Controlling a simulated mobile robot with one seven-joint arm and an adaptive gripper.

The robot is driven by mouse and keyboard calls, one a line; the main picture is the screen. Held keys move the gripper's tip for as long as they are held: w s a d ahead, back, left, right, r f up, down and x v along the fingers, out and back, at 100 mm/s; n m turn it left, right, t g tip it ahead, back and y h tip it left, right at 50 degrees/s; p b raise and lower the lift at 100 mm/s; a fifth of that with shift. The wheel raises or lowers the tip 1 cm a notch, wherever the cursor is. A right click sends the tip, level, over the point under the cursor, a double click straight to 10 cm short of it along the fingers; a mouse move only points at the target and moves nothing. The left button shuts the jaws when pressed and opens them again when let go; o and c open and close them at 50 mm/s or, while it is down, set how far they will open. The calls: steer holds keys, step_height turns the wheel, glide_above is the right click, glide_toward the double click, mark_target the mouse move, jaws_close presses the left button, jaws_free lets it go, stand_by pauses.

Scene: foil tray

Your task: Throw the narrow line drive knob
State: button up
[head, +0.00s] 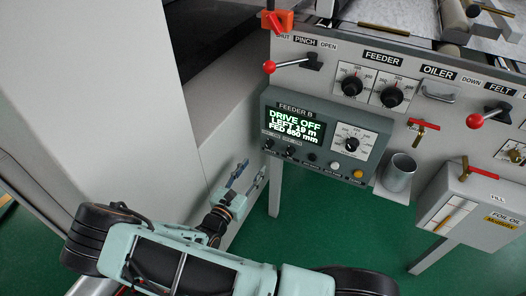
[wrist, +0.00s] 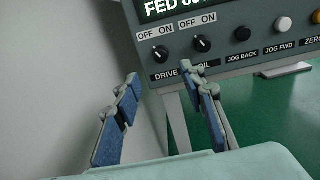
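The drive knob (wrist: 160,53) is a small black rotary knob with a white mark, below OFF and ON labels and above the word DRIVE. It is at the lower left of the grey FEEDER B panel (head: 268,112), and shows small in the head view (head: 268,143). Its mark seems to lean toward OFF. The panel display (head: 293,127) reads DRIVE OFF. My gripper (wrist: 165,82) is open and empty, its fingers spread below and in front of the knob, apart from it. In the head view my gripper (head: 251,169) is below the panel's left end.
A similar knob (wrist: 202,44) sits just right of the drive knob. JOG BACK (wrist: 242,33), JOG FWD (wrist: 283,24) and further buttons follow. A pale wall (wrist: 60,60) stands close on the left. A metal cup (head: 399,172) hangs right of the panel.

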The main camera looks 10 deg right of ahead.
mark_target(268, 146)
steer(key=x, duration=1)
steer(key=shift+w+d+b, duration=0.15)
steer(key=shift+b, duration=0.25)
jaws_close()
